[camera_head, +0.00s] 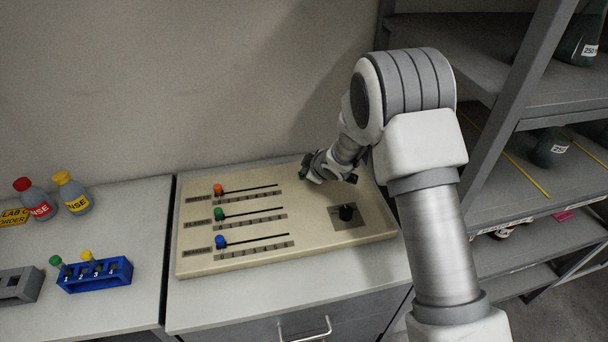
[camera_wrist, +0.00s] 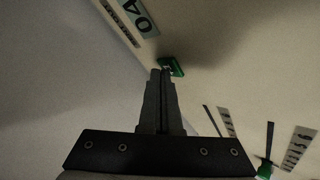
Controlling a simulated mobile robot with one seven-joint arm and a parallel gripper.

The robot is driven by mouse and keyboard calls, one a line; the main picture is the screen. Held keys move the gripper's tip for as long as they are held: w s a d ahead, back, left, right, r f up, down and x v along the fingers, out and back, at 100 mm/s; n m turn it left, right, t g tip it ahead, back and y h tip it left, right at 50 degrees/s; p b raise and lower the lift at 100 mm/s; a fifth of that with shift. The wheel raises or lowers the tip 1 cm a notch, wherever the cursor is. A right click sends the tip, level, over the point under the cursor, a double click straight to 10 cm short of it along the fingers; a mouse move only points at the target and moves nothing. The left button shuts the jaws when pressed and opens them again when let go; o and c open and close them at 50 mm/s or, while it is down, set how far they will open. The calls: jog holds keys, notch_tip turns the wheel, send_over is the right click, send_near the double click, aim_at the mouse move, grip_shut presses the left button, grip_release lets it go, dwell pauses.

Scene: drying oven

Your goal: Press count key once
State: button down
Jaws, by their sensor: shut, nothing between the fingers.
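A beige control panel (camera_head: 290,255) lies on the bench. A small green key (camera_wrist: 172,66) sits on it in the wrist view, beside a pale display (camera_wrist: 140,16) with rotated digits that look like 04. My gripper (camera_wrist: 161,71) is shut and empty, its fingertips right at the near-left edge of the green key. I cannot tell whether they touch it or hover just above. In the head view my gripper (camera_head: 308,174) is at the panel's back edge, and my arm and wrist hide the display and most of the key.
Orange (camera_head: 218,189), green (camera_head: 220,214) and blue (camera_head: 221,242) slider knobs sit at the left ends of their slots. A black dial (camera_head: 346,212) is on the panel's right. A blue rack (camera_head: 95,275) and bottles stand left. A metal shelf (camera_head: 520,110) rises right.

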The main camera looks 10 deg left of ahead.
jog(key=shift+f, duration=0.2)
jog(key=shift+r, duration=0.15)
dwell(0.3)
jog(key=shift+r+p, duration=0.45)
jog(key=shift+r, duration=0.3)
jog(key=shift+r+p, duration=1.85)
jog(key=shift+r, duration=0.7)
